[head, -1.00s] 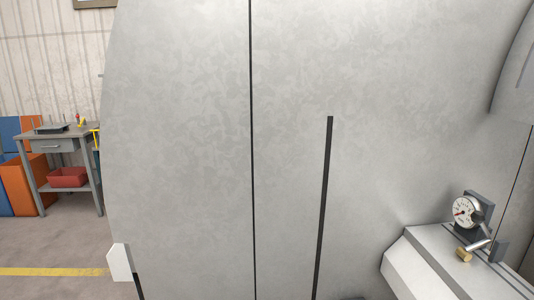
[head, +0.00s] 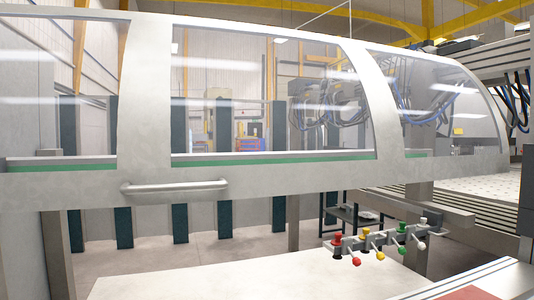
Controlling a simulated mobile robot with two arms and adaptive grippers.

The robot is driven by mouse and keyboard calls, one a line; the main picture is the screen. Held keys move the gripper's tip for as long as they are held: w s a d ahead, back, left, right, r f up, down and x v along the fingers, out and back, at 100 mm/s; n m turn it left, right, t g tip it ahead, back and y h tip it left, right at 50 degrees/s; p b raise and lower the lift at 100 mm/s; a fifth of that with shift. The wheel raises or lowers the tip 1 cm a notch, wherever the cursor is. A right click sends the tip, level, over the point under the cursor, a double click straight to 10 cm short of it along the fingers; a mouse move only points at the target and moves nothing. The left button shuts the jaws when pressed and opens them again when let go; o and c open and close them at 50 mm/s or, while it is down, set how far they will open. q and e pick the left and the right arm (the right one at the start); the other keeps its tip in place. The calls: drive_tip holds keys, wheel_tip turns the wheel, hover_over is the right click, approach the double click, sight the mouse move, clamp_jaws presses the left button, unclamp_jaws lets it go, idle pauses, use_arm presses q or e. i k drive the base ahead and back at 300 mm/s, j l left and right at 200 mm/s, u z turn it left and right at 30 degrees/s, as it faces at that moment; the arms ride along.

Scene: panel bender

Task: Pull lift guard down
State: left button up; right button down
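The lift guard (head: 300,180) is a pale grey frame with clear window panels, spanning the head view from the left edge to the right side. It is raised, with open space under its lower edge. A horizontal bar handle (head: 175,188) is fixed on its lower rail, left of the middle. Neither of my grippers shows in the head view, so nothing is seen touching the handle.
Below the guard lies a pale flat surface (head: 240,278). A row of levers with red, yellow, green and white knobs (head: 372,240) stands at its right. A machine bed (head: 475,185) is at the right. Dark posts (head: 180,222) stand behind.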

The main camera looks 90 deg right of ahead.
sight(145, 175)
drive_tip(key=z, duration=2.8)
